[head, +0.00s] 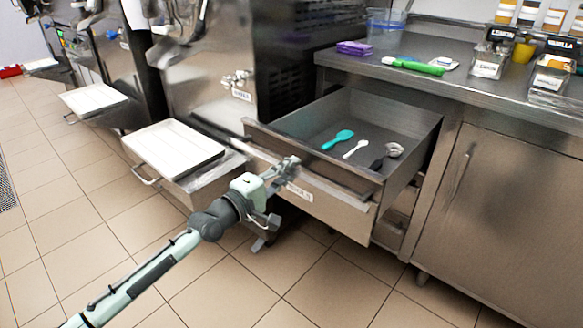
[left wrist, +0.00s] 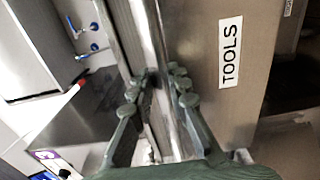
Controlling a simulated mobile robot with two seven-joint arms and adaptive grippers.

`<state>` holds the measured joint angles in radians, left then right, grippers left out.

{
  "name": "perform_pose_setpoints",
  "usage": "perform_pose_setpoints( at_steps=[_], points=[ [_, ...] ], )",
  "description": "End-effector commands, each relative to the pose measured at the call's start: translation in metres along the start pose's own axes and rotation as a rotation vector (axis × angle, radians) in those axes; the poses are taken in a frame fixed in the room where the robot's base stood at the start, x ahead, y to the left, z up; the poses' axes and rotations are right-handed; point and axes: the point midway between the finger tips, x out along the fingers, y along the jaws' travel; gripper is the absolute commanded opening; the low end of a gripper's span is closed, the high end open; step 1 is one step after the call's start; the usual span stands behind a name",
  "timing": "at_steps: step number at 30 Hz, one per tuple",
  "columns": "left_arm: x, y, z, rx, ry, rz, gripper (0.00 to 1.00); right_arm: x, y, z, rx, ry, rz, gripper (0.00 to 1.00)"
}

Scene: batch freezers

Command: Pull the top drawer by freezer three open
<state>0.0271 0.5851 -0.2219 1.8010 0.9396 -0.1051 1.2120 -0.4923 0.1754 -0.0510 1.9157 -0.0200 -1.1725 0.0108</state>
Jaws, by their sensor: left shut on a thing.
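The top drawer (head: 340,207) by the freezer labelled three stands pulled well out from under the counter. Its front has a "TOOLS" label, which also shows in the left wrist view on the drawer front (left wrist: 228,60). A teal spatula, a white spoon and a dark-handled scoop lie inside it. My left gripper (head: 285,172) is at the drawer's front edge, left of the label. In the left wrist view its fingers (left wrist: 158,90) are closed around the bar handle (left wrist: 150,45) along that edge. My right gripper is in neither view.
Freezer three (head: 235,85) stands left of the drawer, with a white tray (head: 172,148) on a shelf in front. The counter (head: 460,85) holds a green-handled tool (head: 415,66), purple cloths (head: 354,48) and labelled containers. A closed cabinet door (head: 510,205) is at right. Tiled floor in front is clear.

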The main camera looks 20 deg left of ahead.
Motion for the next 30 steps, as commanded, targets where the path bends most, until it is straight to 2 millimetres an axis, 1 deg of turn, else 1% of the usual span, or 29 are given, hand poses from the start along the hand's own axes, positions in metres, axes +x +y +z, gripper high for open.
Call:
perform_pose_setpoints(
  at_steps=[14,15,20,27,30],
  points=[
    [-0.0017,0.0005,-0.0005,0.001,0.000,0.001,0.00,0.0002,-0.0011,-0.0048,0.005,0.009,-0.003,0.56],
    [-0.0017,0.0005,-0.0005,0.001,0.000,0.001,0.18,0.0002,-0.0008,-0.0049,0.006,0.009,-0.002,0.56],
    [-0.0017,0.0005,-0.0005,0.001,0.000,0.001,0.38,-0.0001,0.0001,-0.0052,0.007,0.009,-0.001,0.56],
    [-0.0017,0.0004,-0.0003,0.000,0.000,0.001,0.38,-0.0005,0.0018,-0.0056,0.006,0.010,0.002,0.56],
    [-0.0046,0.0000,-0.0003,0.000,0.000,0.000,0.38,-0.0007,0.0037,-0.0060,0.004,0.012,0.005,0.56]
  ],
)
